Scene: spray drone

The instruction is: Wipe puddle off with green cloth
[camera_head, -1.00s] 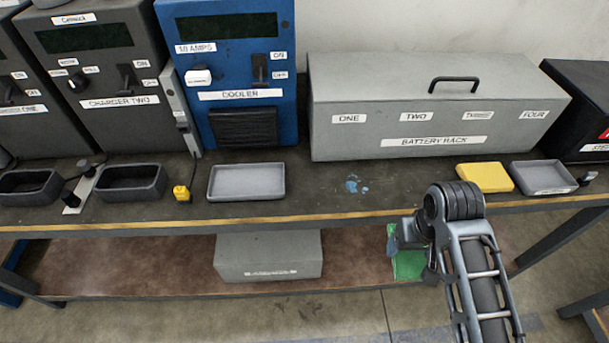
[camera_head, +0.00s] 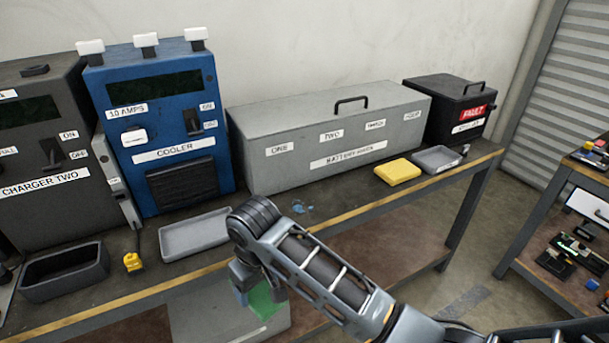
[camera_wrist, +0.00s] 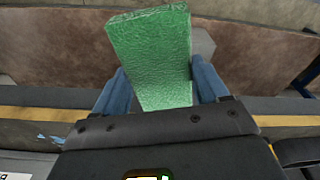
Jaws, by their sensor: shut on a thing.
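The puddle (camera_head: 301,207) is a small blue wet patch on the dark bench top, in front of the grey battery rack. It also shows at the left of the wrist view (camera_wrist: 50,138). The green cloth (camera_wrist: 155,55) is held between the blue fingers of my gripper (camera_wrist: 160,88). In the head view my gripper (camera_head: 250,284) hangs in front of the bench's front edge, left of the puddle and apart from it. The cloth (camera_head: 265,299) shows below the wrist, partly hidden by the arm.
A grey tray (camera_head: 194,236) lies left of the puddle. A yellow sponge-like block (camera_head: 397,171) and another grey tray (camera_head: 438,159) lie to the right. The battery rack (camera_head: 290,153) stands behind. The bench's yellow-striped front edge (camera_head: 377,207) and lower shelf (camera_head: 385,246) are near the arm.

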